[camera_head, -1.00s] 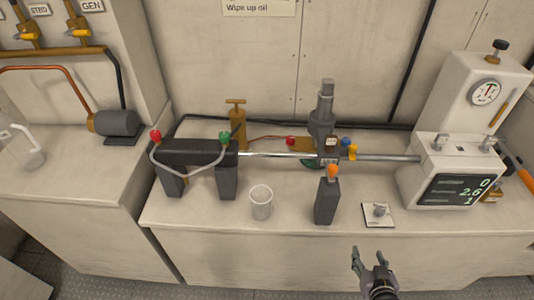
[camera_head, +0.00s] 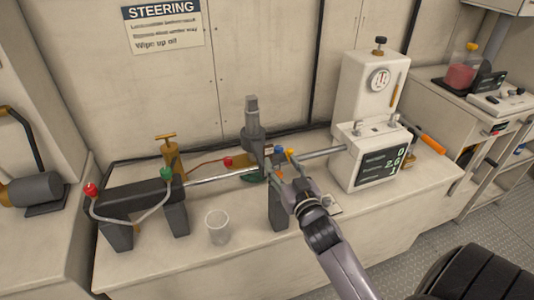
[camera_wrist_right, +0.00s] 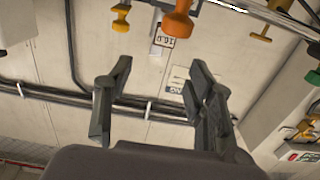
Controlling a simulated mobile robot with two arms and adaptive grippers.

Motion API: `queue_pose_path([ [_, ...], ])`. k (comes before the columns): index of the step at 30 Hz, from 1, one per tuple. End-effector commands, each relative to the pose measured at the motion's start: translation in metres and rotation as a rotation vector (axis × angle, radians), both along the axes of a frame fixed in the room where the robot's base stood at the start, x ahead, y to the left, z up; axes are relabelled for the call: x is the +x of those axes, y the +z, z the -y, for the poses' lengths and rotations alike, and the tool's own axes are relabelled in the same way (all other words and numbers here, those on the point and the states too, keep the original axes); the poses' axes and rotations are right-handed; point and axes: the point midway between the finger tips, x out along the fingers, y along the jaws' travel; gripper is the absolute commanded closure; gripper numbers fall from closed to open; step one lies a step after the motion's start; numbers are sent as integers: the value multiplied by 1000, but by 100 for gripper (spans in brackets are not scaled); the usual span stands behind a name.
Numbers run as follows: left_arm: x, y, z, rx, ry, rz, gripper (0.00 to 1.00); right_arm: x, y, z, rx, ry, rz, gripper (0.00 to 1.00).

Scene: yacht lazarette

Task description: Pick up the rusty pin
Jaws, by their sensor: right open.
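I cannot clearly make out a rusty pin in either current view. The steel rod (camera_head: 220,177) runs from the dark cylinder block (camera_head: 135,198) towards the white gauge unit (camera_head: 368,158), past a grey upright post (camera_head: 253,130). My right gripper (camera_head: 285,172) is in front of the rod near the post, and hides part of that area. Its open, empty fingers also show in the right wrist view (camera_wrist_right: 160,82). An orange knob (camera_wrist_right: 178,20) shows beyond them at the top. My left gripper is not in view.
A clear cup (camera_head: 217,228) stands left of my right arm. A white plate (camera_head: 334,207) is partly hidden by my arm. The bench front between cup and cylinder block is clear.

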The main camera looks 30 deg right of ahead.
Motion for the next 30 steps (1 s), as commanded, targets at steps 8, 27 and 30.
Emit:
queue_pose_path([
  [8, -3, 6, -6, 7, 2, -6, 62, 27, 0, 6, -1, 1, 0, 50],
  [27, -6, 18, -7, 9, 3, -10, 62, 78, -6, 14, 0, 1, 0, 50],
  [30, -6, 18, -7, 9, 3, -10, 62, 78, -6, 14, 0, 1, 0, 53],
])
